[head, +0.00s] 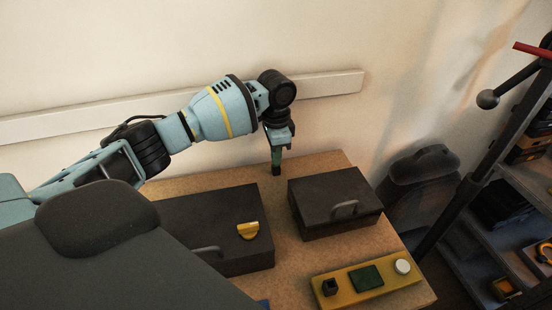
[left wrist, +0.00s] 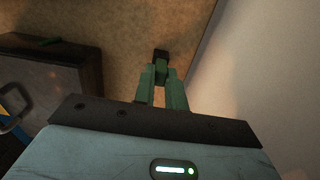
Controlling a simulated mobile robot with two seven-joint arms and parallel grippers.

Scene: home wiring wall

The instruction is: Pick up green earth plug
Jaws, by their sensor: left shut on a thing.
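My left gripper (head: 277,163) points down over the far edge of the wooden table, beyond the gap between two dark boxes. In the left wrist view its two green fingers (left wrist: 164,88) are closed on a small green plug with a dark end (left wrist: 161,58). The fingers cover the plug's sides. In the head view the plug is small, and only its dark lower end (head: 276,171) shows clearly, at or just above the tabletop; I cannot tell if it touches. My right gripper is not in view.
A dark box (head: 230,205) with a yellow piece (head: 248,231) on top stands left, another dark box (head: 335,190) right. A yellow panel (head: 342,293) lies at the front right. The wall is close behind; shelves (head: 510,215) stand at far right.

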